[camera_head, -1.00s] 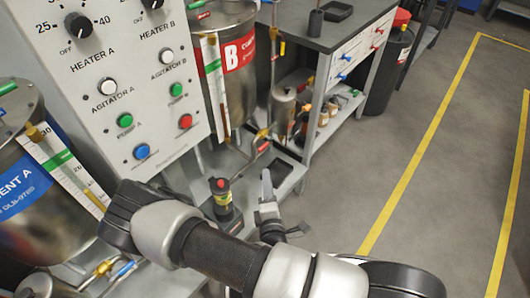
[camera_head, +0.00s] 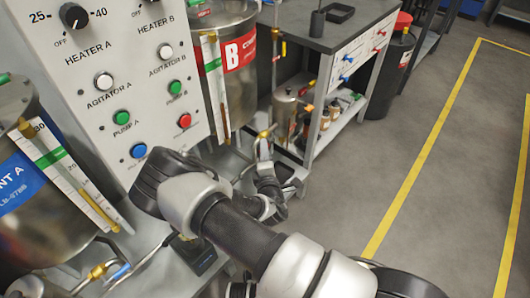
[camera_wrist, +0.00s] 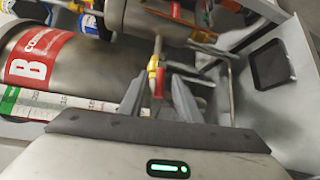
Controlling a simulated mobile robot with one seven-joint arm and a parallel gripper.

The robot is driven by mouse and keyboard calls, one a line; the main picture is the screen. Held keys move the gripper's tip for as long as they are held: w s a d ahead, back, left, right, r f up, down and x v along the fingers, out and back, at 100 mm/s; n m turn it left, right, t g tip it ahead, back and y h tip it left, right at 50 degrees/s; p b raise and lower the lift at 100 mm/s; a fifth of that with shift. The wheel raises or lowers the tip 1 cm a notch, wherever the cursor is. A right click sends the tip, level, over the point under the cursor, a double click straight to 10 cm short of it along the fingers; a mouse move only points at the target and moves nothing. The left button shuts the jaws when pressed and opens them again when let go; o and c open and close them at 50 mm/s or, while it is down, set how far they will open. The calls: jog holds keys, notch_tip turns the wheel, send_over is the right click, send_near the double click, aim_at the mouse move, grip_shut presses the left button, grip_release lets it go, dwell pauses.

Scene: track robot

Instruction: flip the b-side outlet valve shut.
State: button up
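The B tank (camera_head: 240,85) is a steel vessel with a red B label; it also fills the left of the wrist view (camera_wrist: 75,75). Its outlet valve is a small brass fitting (camera_wrist: 154,62) with a red lever (camera_wrist: 160,84), low by the tank. In the head view the brass part (camera_head: 263,136) shows just beyond my gripper (camera_head: 264,160). In the wrist view my gripper (camera_wrist: 160,88) is open, a finger on each side of the red lever. A gap shows between the fingers; I cannot tell whether either touches the lever. My arm hides part of the valve area in the head view.
The control panel (camera_head: 110,70) stands at left, with the A tank (camera_head: 30,190) beside it. A steel pot (camera_head: 284,112) and a workbench (camera_head: 330,35) stand right of the valve. A grey tray with a dark square opening (camera_wrist: 272,65) lies right in the wrist view. Floor at right is clear.

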grip_shut()
jog(key=shift+r+p, duration=0.15)
jog(key=shift+p, duration=0.15)
jog(key=w+d+r+m+g+y+p, duration=0.3)
jog(key=w+r+m+g+y+p, duration=0.2)
jog(key=m+g+p, duration=0.3)
jog(key=shift+d+r+g+y+p, duration=0.15)
jog(key=shift+d+g+y+p, duration=0.35)
jog(key=shift+g+p, duration=2.5)
jog(key=shift+a+t+p, duration=0.15)
jog(key=shift+t+p, duration=0.65)
jog(key=shift+p, duration=0.1)
